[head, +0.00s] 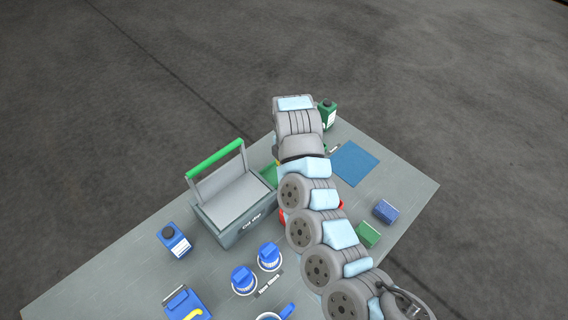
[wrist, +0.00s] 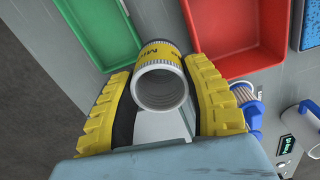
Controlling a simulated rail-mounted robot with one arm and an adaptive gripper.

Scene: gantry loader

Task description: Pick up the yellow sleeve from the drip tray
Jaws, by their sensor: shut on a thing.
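The yellow sleeve (wrist: 158,48), a short hollow tube with dark lettering and a pale inside, sits between the two ribbed yellow fingers of my gripper (wrist: 160,75) in the wrist view. My gripper is shut on it, and its open end faces the camera. A green tray (wrist: 104,64) lies to its left and a red tray (wrist: 282,45) to its right; I cannot tell which is the drip tray. The gap between sleeve and table cannot be judged.
The table's right corner is bare.

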